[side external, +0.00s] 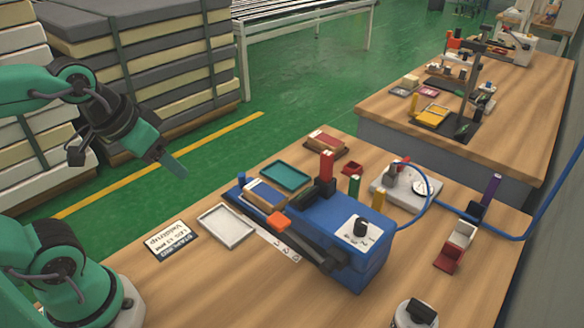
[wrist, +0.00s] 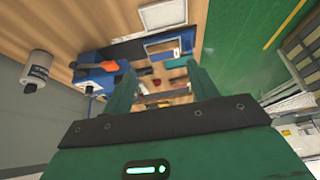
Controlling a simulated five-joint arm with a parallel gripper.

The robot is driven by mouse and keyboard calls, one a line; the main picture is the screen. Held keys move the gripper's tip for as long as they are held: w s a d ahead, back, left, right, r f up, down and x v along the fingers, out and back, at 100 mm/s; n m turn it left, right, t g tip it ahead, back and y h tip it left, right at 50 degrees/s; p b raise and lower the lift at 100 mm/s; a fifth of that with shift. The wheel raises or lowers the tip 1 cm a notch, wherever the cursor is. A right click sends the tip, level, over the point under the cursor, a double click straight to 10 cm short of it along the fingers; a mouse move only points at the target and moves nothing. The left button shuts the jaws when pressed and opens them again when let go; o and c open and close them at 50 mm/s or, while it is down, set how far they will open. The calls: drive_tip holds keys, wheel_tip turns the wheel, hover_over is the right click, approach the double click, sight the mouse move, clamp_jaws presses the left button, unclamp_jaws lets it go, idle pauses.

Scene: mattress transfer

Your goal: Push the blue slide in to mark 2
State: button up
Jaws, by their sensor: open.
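A blue bench device (side external: 372,262) stands on the wooden table, with a black knob on a white plate on top. A long dark-and-blue bed runs from it to the left, with a blue upright peg (side external: 241,179) at its far-left end. An orange piece (side external: 279,221) sits at the bed's near side, beside a white marked strip (side external: 283,247); its figures are too small to read. I cannot tell which blue part is the slide. My gripper (side external: 174,164) is open and empty, in the air left of the device.
A grey-white tray (side external: 226,226) and a printed card (side external: 170,239) lie in front of the bed. A teal tray (side external: 286,176) and a red-topped block (side external: 326,144) lie behind it. A blue hose (side external: 428,200) arches at the right.

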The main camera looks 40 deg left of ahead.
drive_tip(key=shift+w, duration=0.3)
drive_tip(key=c, duration=0.5)
drive_tip(key=n+g, duration=0.5)
drive_tip(key=n, duration=0.6)
hover_over(242, 175)
drive_tip(key=f, duration=1.3)
drive_tip(key=shift+s+d+f, duration=0.15)
drive_tip(key=shift+s+f, duration=0.1)
drive_tip(key=shift+s, duration=0.05)
drive_tip(key=shift+c, duration=0.2)
drive_tip(key=shift+w+a+f+g, duration=0.25)
drive_tip(key=shift+w+f+g, duration=0.05)
drive_tip(key=shift+f, duration=0.3)
drive_tip(key=shift+f, duration=3.9)
clamp_jaws()
